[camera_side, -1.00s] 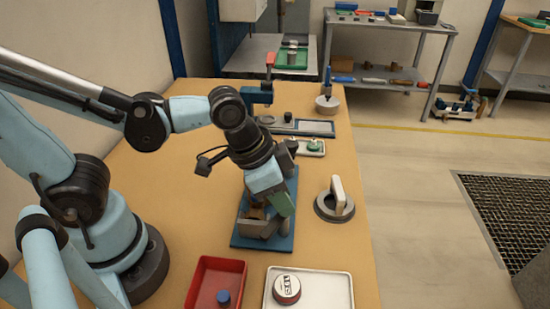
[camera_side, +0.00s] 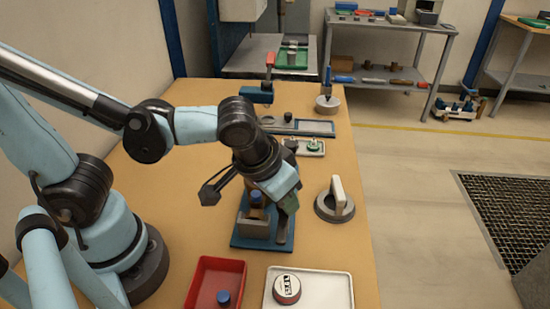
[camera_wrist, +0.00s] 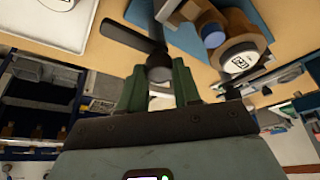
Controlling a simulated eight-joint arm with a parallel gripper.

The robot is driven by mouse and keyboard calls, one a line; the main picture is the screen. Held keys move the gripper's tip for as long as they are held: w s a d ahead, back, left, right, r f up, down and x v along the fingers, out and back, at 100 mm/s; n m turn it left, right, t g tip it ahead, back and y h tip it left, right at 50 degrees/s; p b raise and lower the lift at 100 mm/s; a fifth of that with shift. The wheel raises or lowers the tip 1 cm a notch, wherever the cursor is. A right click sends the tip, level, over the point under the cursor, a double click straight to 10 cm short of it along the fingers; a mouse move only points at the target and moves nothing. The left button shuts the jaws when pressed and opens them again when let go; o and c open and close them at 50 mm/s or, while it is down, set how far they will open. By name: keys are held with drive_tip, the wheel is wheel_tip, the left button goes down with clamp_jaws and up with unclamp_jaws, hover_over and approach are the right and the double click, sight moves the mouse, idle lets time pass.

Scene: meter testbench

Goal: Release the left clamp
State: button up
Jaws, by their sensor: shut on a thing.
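The fixture has a blue base plate (camera_side: 240,242) on the wooden table, also seen in the wrist view (camera_wrist: 190,45). It bears a grey block and a brown part with a blue cap (camera_side: 256,197). A dark clamp lever (camera_wrist: 128,37) runs to a round end between my green fingers. My gripper (camera_wrist: 159,72) is shut on that end. In the side view my gripper (camera_side: 289,203) is tilted over the fixture's right side. A round brown part with a white labelled face (camera_wrist: 240,57) shows beside the blue cap. The fingers hide part of the lever's end.
A red tray (camera_side: 207,282) with a blue piece and a white tray (camera_side: 340,290) with a labelled round meter (camera_side: 287,289) stand in front. A grey round base with an upright handle (camera_side: 335,202) is close on the right. More fixtures stand behind.

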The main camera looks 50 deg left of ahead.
drive_tip(key=o, duration=1)
drive_tip(key=shift+o, duration=0.2)
drive_tip(key=v, duration=1.2)
drive_tip(key=w+a+f, duration=0.2)
drive_tip(key=a, duration=0.1)
drive_tip(key=w+a+f+t, duration=0.1)
drive_tip(key=w+a, duration=0.1)
drive_tip(key=a, duration=0.2)
drive_tip(key=w+a+f+t, duration=0.1)
drive_tip(key=w+a+f, duration=0.1)
drive_tip(key=a, duration=0.2)
drive_tip(key=shift+w+f, duration=0.1)
drive_tip(key=shift+f, duration=0.2)
drive_tip(key=shift+w+a+f+t, duration=0.1)
drive_tip(key=shift+a+f+t, duration=0.05)
drive_tip(key=shift+a+t, duration=0.2)
